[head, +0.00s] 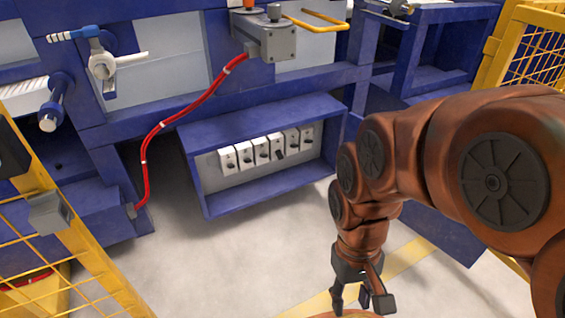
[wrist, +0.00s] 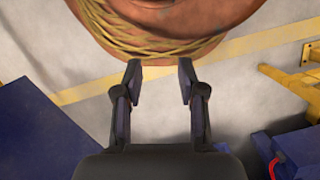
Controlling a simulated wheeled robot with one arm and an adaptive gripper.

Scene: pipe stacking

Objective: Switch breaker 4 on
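A row of several white breakers (head: 261,151) stands in a blue open-fronted box (head: 213,193) in the middle of the head view. Each has a small dark lever. The lever on one breaker (head: 277,147), right of the row's middle, looks larger and sits lower than the others. Number labels are too small to read. My gripper (head: 360,297) points down at the lower right of the box, well apart from the breakers. In the wrist view my gripper (wrist: 160,75) has its two fingers spread with nothing between them. No breaker shows in the wrist view.
A red hose (head: 150,141) runs from a grey box (head: 271,40) down left of the breaker box. Yellow mesh fences (head: 75,239) stand left and right. A round copper-coloured body (wrist: 165,22) with yellow strands lies beyond my fingertips.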

